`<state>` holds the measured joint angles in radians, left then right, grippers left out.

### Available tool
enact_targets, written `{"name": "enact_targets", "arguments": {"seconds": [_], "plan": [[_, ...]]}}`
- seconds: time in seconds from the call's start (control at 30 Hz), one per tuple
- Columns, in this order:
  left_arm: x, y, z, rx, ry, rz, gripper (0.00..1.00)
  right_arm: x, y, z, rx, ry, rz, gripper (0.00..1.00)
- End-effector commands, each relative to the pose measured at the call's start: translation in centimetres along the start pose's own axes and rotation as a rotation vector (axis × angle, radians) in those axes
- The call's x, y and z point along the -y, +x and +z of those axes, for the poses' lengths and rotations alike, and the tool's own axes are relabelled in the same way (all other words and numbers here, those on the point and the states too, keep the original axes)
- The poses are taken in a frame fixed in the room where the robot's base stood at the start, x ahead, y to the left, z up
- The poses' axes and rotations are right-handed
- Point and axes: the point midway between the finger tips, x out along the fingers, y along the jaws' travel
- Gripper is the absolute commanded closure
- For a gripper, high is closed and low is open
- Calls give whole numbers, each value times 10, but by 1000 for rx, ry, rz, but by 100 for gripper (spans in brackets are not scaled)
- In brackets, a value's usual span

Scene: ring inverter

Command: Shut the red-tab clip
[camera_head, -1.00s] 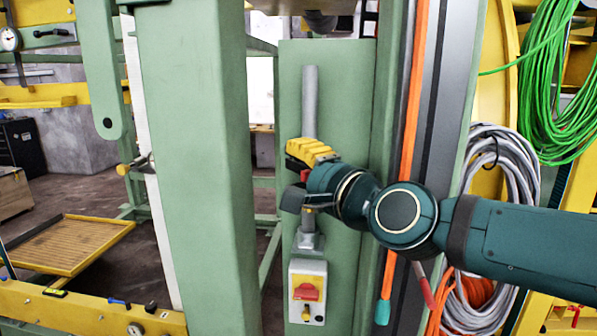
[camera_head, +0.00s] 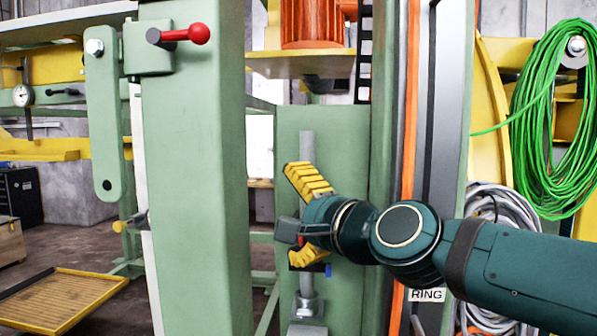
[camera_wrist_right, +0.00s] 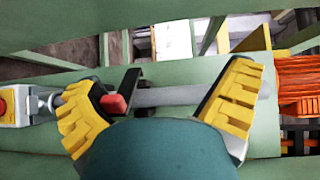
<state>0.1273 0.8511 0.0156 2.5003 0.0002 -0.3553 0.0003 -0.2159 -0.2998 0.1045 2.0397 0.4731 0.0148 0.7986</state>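The clip's red tab (camera_wrist_right: 114,104) shows in the right wrist view beside a dark clip piece (camera_wrist_right: 128,82) on a grey upright pipe (camera_wrist_right: 172,97). In the head view only a small bit of the red tab (camera_head: 301,241) shows, largely hidden by my gripper. I cannot tell whether the clip is open or shut. My right gripper (camera_head: 308,218) is open, with its yellow-padded fingers wide apart along the pipe. In the wrist view the right gripper (camera_wrist_right: 160,102) has its left finger close to the red tab. Its palm is empty. My left gripper is not in view.
The pipe stands before a green panel (camera_head: 350,150), with a thick green post (camera_head: 195,170) to the left. Orange and grey cables hang at right, near a green cable coil (camera_head: 548,130). A red-knobbed lever (camera_head: 198,34) is at upper left.

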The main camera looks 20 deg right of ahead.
Motion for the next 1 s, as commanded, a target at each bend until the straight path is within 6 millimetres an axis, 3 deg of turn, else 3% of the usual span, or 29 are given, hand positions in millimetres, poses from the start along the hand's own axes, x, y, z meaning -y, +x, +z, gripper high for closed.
{"name": "enact_targets", "arguments": {"seconds": [0.03,0.5,0.77,0.8,1.0], "plan": [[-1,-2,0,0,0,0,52,46,-9,-5,-24,-7,-88,30],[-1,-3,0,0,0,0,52,71,-11,-2,-17,-7,-89,30],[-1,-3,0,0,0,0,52,72,-11,-1,-14,-6,-89,30],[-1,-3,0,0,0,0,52,11,-1,10,16,3,36,31],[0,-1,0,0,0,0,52,10,-8,10,14,2,35,31]]}}
